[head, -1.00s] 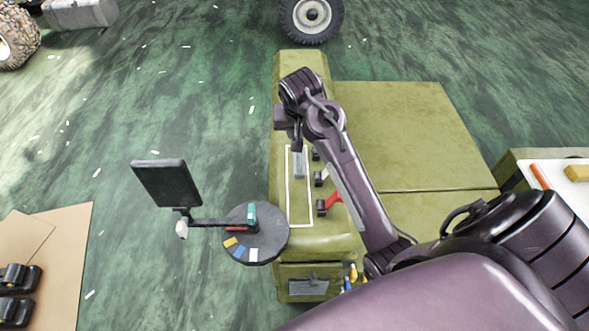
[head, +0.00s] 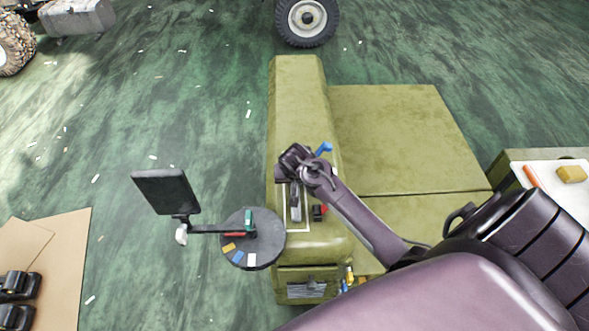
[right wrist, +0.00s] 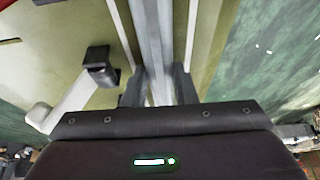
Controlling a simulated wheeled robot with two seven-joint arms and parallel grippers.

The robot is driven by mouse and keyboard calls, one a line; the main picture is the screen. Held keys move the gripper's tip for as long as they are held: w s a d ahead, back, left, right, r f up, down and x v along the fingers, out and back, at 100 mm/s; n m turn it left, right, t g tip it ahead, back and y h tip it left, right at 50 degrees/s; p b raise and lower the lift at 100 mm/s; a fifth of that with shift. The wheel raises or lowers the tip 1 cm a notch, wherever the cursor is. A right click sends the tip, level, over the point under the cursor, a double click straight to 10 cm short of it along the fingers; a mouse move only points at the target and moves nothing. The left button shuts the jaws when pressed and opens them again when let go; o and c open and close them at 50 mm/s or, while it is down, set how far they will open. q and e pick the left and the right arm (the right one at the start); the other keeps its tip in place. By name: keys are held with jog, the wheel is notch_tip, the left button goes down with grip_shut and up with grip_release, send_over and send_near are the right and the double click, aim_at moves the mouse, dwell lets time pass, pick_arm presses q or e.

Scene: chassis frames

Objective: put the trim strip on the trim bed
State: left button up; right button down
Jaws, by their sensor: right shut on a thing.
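The trim strip (right wrist: 152,40) is a long pale grey bar in the right wrist view. My right gripper (right wrist: 160,90) is shut on it, with a finger on each side. In the head view my right gripper (head: 295,205) is over the front half of a white outlined rectangle (head: 286,217) on the olive console, which appears to be the trim bed. In the wrist view the strip runs between the two white lines (right wrist: 193,32). I cannot tell whether it touches the surface. My arm hides the outline's far end. My left gripper is not in view.
The olive console (head: 297,100) has a blue lever (head: 323,148) and a red lever (head: 318,213) close beside my right wrist. A round dark tray (head: 262,255) with coloured pieces and a dark screen (head: 166,191) stand left. The console's far part is clear.

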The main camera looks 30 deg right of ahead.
jog(key=c, duration=1.2)
grip_release()
jog(key=shift+f, duration=0.1)
jog(key=shift+o, duration=0.2)
jog(key=v, duration=1.2)
jog(key=shift+b, duration=0.45)
